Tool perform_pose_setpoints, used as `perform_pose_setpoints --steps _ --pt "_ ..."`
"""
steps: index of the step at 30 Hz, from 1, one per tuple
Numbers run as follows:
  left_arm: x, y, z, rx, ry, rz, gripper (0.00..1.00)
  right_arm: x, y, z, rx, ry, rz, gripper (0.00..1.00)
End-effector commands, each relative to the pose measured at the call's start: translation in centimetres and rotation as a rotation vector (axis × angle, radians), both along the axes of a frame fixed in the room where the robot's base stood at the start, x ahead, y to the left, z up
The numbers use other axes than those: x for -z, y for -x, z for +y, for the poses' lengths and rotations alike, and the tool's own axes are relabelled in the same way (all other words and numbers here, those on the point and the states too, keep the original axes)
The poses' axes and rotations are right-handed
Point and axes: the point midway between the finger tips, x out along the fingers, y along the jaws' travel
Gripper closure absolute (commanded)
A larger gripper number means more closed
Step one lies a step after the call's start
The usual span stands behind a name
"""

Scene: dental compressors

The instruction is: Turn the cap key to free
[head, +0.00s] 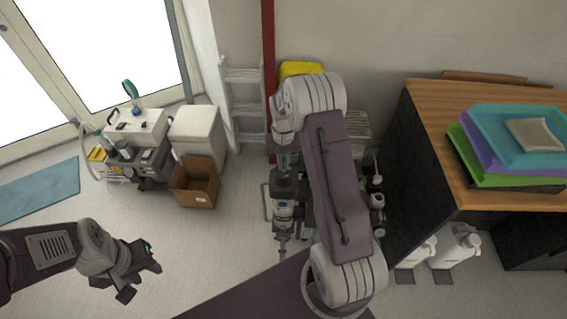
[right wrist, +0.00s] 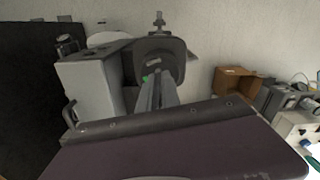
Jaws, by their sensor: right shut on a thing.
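My right gripper (right wrist: 157,92) is shut, its narrow grey fingers seen in the middle of the right wrist view. A small green part (right wrist: 146,77) shows at the fingers; I take it for the cap key, though most of it is hidden and its turn angle cannot be read. In the head view my right arm covers much of the machine beneath it, whose grey and white fittings (head: 377,200) show to the right of the arm. My left gripper (head: 140,272) is open and empty over bare floor at the lower left.
A wooden-topped desk (head: 430,97) with stacked coloured trays (head: 515,135) stands at the right, white jugs (head: 455,247) below it. An open cardboard box (head: 195,184), a white bin (head: 198,130) and a compressor unit (head: 137,135) are at the left. The floor at centre left is clear.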

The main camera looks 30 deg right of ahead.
Motion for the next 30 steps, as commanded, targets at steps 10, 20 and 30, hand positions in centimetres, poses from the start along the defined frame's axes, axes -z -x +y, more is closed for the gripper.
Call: perform_pose_setpoints --steps 10,20,30 --pt "-0.01 0.00 0.00 0.000 0.000 0.000 0.64 -0.02 -0.01 0.00 0.000 0.000 0.000 1.00" --pt "-0.01 0.00 0.00 0.000 0.000 0.000 0.64 -0.02 -0.01 0.00 0.000 0.000 0.000 0.70" --pt "-0.05 0.00 0.00 0.000 0.000 0.000 0.64 -0.48 -0.06 -0.01 0.000 0.001 -0.002 0.70"
